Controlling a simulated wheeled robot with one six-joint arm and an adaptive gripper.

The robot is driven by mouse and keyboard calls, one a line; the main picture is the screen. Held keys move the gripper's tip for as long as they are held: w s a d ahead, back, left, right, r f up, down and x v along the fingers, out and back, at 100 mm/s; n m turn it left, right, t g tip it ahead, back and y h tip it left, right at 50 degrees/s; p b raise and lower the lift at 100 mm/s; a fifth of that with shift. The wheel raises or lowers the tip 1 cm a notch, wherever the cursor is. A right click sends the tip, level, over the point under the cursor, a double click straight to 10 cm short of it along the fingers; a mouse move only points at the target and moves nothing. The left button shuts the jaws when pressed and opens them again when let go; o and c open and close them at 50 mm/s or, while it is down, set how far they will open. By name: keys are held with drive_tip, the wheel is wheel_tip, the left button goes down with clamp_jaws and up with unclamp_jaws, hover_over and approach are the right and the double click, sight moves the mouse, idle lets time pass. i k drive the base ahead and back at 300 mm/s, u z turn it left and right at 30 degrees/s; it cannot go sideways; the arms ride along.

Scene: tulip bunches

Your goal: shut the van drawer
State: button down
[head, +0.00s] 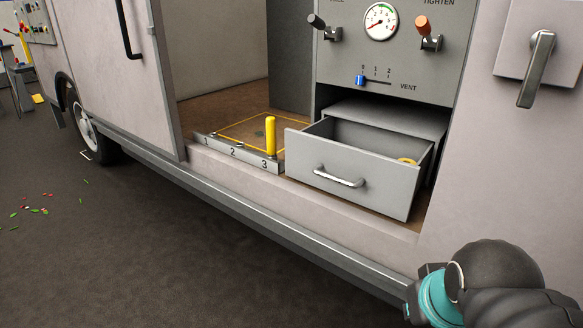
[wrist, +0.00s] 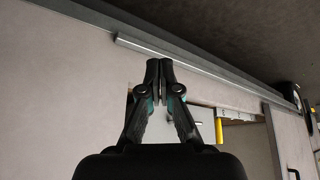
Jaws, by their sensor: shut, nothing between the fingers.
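The van drawer (head: 345,178) is grey with a silver bar handle (head: 338,177). It stands pulled out of its bay under the control panel in the head view. My gripper (wrist: 159,70) is shut and empty in the wrist view, in front of the van's side. Its fingertips are apart from the drawer. In the wrist view the gripper hides much of the drawer area. In the head view only part of my arm shows at the lower right, and the fingers do not show.
A numbered rail (head: 238,153) with a yellow upright peg (head: 270,137) stands left of the drawer. The grey panel (head: 390,50) with gauge, levers and vent slider is above. A door latch (head: 537,68) is at right.

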sight(357, 163)
drive_tip(key=z, duration=0.55)
drive_tip(key=k, duration=1.25)
drive_tip(key=u, duration=0.05)
drive_tip(key=i, duration=0.5)
drive_tip(key=u, duration=0.85)
drive_tip(key=i, duration=0.7)
drive_tip(key=z, duration=0.65)
drive_tip(key=i, duration=0.6)
drive_tip(key=z, duration=0.7)
